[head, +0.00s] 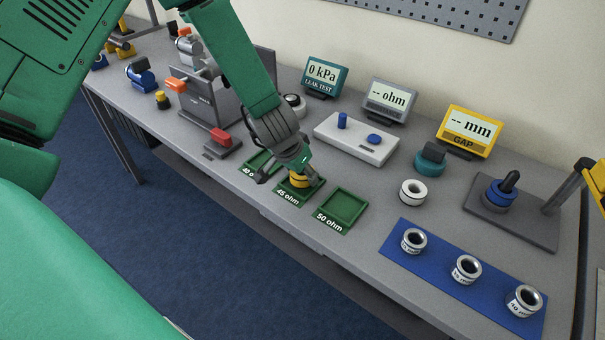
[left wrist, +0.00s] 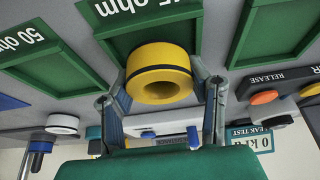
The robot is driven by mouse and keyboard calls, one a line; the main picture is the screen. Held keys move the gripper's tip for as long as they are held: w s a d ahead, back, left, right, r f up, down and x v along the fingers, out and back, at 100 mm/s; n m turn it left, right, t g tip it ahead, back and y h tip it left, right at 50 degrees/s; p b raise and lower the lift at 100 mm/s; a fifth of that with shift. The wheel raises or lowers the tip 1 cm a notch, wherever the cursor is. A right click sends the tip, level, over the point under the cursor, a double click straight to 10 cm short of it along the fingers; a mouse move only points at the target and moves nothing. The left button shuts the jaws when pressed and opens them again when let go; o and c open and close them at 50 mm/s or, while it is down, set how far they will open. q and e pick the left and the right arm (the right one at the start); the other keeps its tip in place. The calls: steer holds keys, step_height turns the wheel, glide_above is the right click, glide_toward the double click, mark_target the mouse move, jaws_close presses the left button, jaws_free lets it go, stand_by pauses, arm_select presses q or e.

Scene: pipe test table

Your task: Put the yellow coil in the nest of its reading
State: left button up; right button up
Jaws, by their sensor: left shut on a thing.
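The yellow coil (head: 299,181) is at the middle green nest, marked 45 ohm (head: 287,194). In the left wrist view the coil (left wrist: 158,92) shows its round face and dark centre hole between my fingers. My left gripper (head: 291,174) is shut on the coil at that nest; it also shows in the left wrist view (left wrist: 162,97). I cannot tell whether the coil touches the nest floor. The nest marked 50 ohm (head: 345,205) is empty. A third nest (head: 259,164), partly hidden by my gripper, has a label starting with 4. My right gripper is not in view.
The ohm display (head: 390,96) reads "-- ohm" behind a white meter block (head: 357,138) with blue posts. A white ring (head: 412,192) and a blue mat (head: 455,285) with several ring gauges are at right. A red-buttoned box (head: 220,142) stands left of the nests.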

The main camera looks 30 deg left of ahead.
arm_select(q)
steer(key=shift+w, duration=0.1)
steer(key=shift+f, duration=0.4)
steer(key=shift+s+f+b, duration=0.1)
steer(key=shift+s+b, duration=0.1)
steer(key=shift+b, duration=0.1)
steer(key=o, duration=1.2)
steer(key=shift+c, duration=0.2)
steer(key=shift+o, duration=0.8)
steer(key=shift+f, duration=0.1)
steer(key=shift+w, duration=0.1)
